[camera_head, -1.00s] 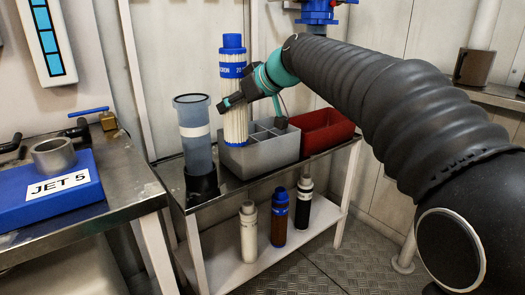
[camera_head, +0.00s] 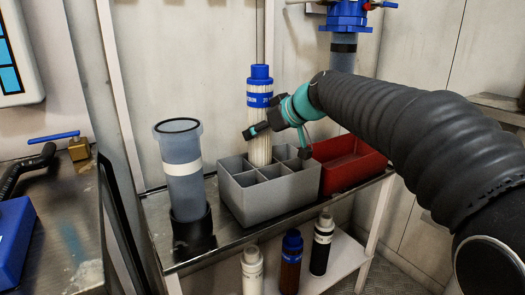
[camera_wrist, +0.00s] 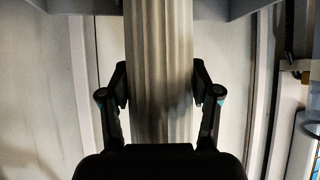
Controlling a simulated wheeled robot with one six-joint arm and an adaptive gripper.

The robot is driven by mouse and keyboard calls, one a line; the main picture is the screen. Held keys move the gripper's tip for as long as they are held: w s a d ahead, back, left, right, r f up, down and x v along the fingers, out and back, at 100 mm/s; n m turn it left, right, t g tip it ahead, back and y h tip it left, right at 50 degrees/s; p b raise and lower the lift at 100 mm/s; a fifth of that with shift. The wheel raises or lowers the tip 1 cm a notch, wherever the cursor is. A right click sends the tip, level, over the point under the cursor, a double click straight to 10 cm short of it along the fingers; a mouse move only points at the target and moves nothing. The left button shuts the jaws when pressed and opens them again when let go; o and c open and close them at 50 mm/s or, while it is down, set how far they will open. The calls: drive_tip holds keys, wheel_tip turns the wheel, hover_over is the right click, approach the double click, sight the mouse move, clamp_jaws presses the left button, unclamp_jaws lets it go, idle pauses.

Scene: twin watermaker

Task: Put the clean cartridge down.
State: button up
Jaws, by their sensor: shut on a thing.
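The clean cartridge (camera_head: 260,151) is white and pleated, with a blue cap and a blue label band. It stands upright at the grey divided crate (camera_head: 262,203), its lower end behind the crate's dividers and apparently inside a rear compartment. Whether it touches the bottom is hidden. My gripper (camera_head: 257,130) is shut on the cartridge's upper body, below the blue band. In the wrist view, my gripper's fingers (camera_wrist: 160,90) press on both sides of the pleated cartridge (camera_wrist: 158,45), and grey crate walls show at the top edge.
A red bin (camera_head: 345,160) stands right of the crate. A clear bluish housing (camera_head: 182,180) in a black base stands left of it on the metal bench. Blue-flanged piping (camera_head: 346,15) hangs above.

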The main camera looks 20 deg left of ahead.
sight(261, 145)
drive_tip(key=shift+f+b, duration=0.35)
drive_tip(key=shift+f, duration=1.6)
drive_tip(key=shift+f+b, duration=0.6)
drive_tip(key=shift+b, duration=0.3)
drive_tip(key=o, duration=1.3)
drive_tip(key=shift+c, duration=0.2)
drive_tip(key=shift+r+p, duration=0.55)
drive_tip(key=shift+p, duration=0.2)
drive_tip(key=v, duration=1.2)
